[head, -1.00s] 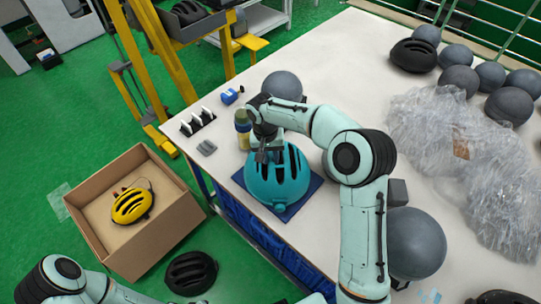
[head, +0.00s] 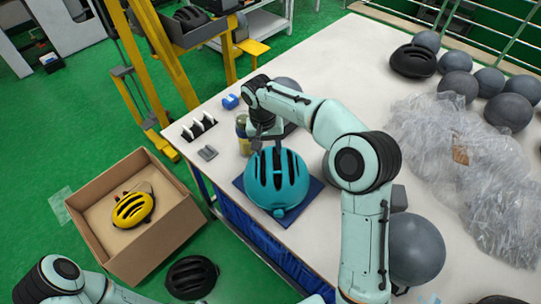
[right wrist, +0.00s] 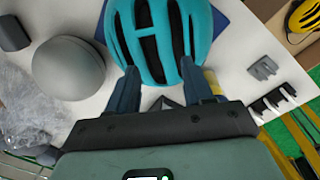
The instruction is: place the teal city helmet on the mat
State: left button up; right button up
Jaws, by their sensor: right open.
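The teal city helmet (head: 277,180) rests on the dark blue mat (head: 312,194) near the table's front left edge, upright with its vents up. The mat shows around its edges. My right gripper (head: 266,140) is just above the helmet's far side. In the right wrist view, the open fingers (right wrist: 158,66) are apart and point at the near edge of the helmet (right wrist: 160,30); I cannot tell whether they touch it. A corner of the mat (right wrist: 232,22) shows there too. Only links of my left arm show, at the bottom left; its gripper is out of view.
A bottle (head: 242,136) stands close beside the gripper. Grey domes and clear plastic wrap (head: 455,150) cover the right. A cardboard box (head: 165,235) with a yellow helmet (head: 133,209) sits below.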

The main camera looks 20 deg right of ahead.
jog(key=r, duration=0.4)
jog(key=shift+w+a+r+p, duration=0.1)
jog(key=shift+a+r+p, duration=0.15)
jog(key=shift+p, duration=0.05)
